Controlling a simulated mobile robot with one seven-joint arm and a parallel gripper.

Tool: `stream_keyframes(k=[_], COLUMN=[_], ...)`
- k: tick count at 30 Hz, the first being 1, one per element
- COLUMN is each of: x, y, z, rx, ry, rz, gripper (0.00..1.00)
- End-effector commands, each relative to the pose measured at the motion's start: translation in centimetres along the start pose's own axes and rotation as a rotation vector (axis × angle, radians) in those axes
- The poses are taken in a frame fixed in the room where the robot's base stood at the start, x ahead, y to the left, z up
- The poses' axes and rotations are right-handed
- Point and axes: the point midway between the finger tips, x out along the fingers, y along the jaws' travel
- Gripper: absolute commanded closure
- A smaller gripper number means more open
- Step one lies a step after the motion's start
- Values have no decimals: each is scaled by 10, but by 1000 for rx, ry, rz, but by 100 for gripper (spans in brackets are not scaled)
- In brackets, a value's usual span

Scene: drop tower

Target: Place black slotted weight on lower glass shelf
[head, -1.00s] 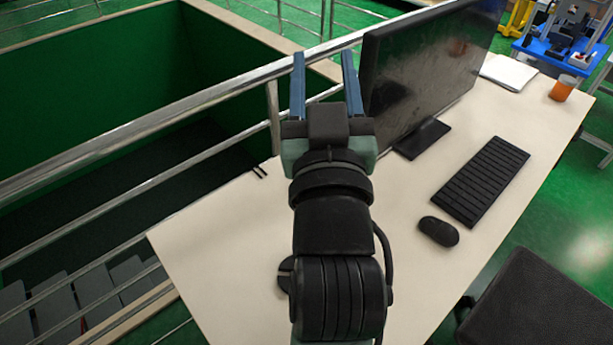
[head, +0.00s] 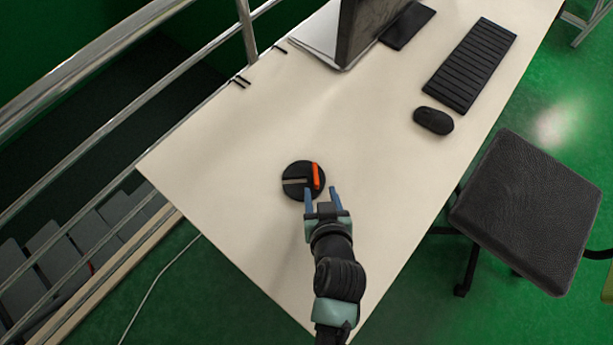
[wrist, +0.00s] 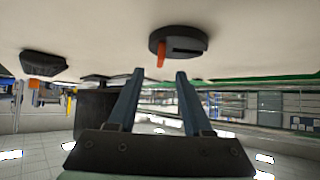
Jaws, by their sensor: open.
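The black slotted weight (head: 296,186) is a round black disc with a slot, lying flat on the pale table (head: 215,150). An orange tab (head: 316,176) stands at its right side. In the wrist view, which looks upside down, the weight (wrist: 190,46) and its orange tab (wrist: 161,54) show just beyond the fingertips. My gripper (head: 322,194) is open and empty, its two blue fingers close to the near right side of the weight. The wrist view shows a gap between the fingers (wrist: 160,75). No glass shelf is seen in either view.
A computer mouse (head: 433,120), a keyboard (head: 470,65) and a monitor (head: 365,25) are farther back on the table. A black chair (head: 527,200) stands at the right. A metal railing (head: 95,65) runs along the left. The table around the weight is clear.

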Motion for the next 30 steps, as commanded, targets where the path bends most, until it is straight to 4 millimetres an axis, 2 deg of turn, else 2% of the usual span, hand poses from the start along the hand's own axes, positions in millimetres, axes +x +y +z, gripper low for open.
stream_keyframes(k=[4,14,21,25,30], x=[23,44,76,85,88], y=[0,0,-1,-1,-1], z=[-1,-4,-8,-8,-8], rx=[0,-1,0,-1,-1], ry=[1,2,2,2,2], rz=[1,1,1,1,1], gripper=[50,50,50,50,50])
